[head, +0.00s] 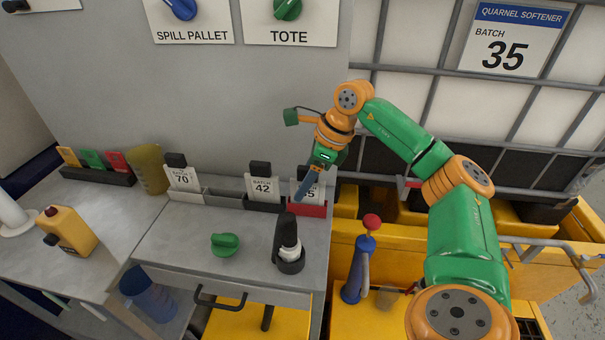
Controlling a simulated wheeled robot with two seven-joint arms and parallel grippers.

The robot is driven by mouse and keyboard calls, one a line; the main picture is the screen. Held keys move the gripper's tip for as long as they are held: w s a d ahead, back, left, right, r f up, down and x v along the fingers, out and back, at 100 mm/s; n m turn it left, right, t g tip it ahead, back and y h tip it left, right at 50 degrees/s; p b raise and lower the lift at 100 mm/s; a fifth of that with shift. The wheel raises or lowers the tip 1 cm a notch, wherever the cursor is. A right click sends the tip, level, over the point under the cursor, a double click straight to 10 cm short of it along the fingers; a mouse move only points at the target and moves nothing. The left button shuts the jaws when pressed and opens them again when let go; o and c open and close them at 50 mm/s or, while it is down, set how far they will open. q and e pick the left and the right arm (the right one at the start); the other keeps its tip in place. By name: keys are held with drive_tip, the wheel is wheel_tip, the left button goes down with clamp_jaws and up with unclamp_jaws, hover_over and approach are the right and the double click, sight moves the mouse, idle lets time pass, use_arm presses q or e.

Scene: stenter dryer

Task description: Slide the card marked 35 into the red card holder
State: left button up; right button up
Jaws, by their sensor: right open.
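The white card marked 35 (313,190) stands upright at the red card holder (314,210), at the right end of the holder row on the grey bench. Its lower edge meets the holder; I cannot tell how deep it sits. A black grip on top of the card is partly hidden. My right gripper (302,194) is open, its blue fingers in front of the card and covering part of its print. I cannot tell whether they touch it. My left gripper is not in view.
A red-topped lever (371,222) stands at right.

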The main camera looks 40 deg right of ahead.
drive_tip(key=v, duration=0.6)
drive_tip(key=shift+s, duration=0.1)
